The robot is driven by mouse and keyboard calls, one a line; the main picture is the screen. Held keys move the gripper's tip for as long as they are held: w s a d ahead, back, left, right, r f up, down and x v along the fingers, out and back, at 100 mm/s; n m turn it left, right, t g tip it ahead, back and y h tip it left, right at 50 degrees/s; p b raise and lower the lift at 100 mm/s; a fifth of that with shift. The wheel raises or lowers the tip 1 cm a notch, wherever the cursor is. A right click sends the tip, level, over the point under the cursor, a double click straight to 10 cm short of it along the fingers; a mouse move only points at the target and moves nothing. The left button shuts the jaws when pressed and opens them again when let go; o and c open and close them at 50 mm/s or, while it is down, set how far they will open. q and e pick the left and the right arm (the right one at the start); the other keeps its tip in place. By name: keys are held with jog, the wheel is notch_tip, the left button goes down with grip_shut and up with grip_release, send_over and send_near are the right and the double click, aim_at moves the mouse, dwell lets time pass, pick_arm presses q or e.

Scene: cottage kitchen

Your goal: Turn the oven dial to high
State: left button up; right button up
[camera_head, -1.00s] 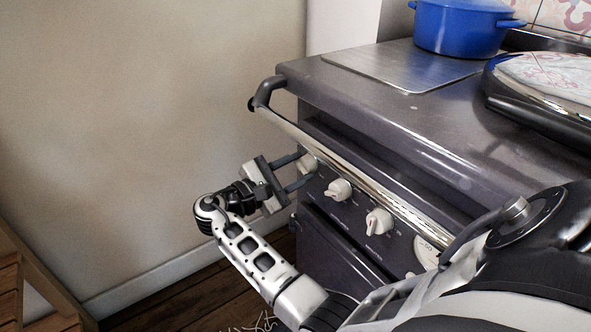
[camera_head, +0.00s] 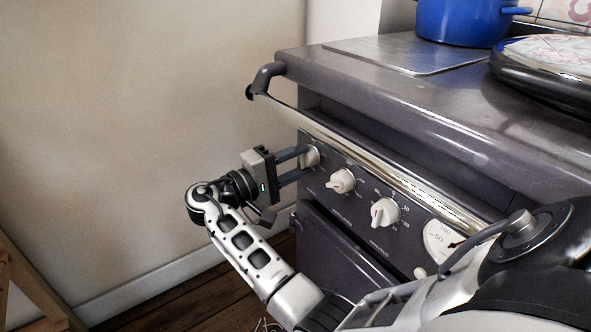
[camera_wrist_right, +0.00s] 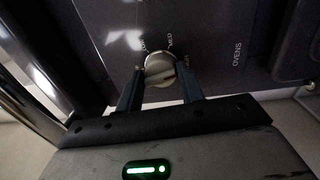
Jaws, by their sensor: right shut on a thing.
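The oven dial (camera_wrist_right: 160,70) is a pale round knob at the left end of the oven's front panel. In the wrist view, markings including "MED" and the word "OVENS" are on the panel by it. In the head view the dial (camera_head: 310,157) is partly behind my right gripper (camera_head: 302,164). My right gripper (camera_wrist_right: 162,88) is shut on the dial, with one finger on each side of it. The dial's pointer is hard to read. My left gripper is not in view.
Two more white knobs, a middle one (camera_head: 341,181) and a right one (camera_head: 384,212), sit along the panel beside a round gauge (camera_head: 440,240). A chrome rail (camera_head: 370,166) runs above them. A blue pot (camera_head: 462,22) stands on the stove. A plain wall is at left.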

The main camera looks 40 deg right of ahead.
jog(key=shift+s+f+m+b, duration=0.1)
jog(key=shift+f+m+b, duration=0.2)
jog(key=shift+m+b, duration=0.45)
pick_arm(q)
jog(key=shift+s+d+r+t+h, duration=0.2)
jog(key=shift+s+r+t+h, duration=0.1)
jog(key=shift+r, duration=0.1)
pick_arm(e)
jog(key=shift+m, duration=0.45)
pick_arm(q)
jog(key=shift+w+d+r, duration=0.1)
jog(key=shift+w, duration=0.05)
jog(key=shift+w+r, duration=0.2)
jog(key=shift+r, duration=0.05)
pick_arm(e)
jog(key=o, duration=1)
jog(key=shift+c, duration=0.2)
jog(key=shift+r, duration=0.15)
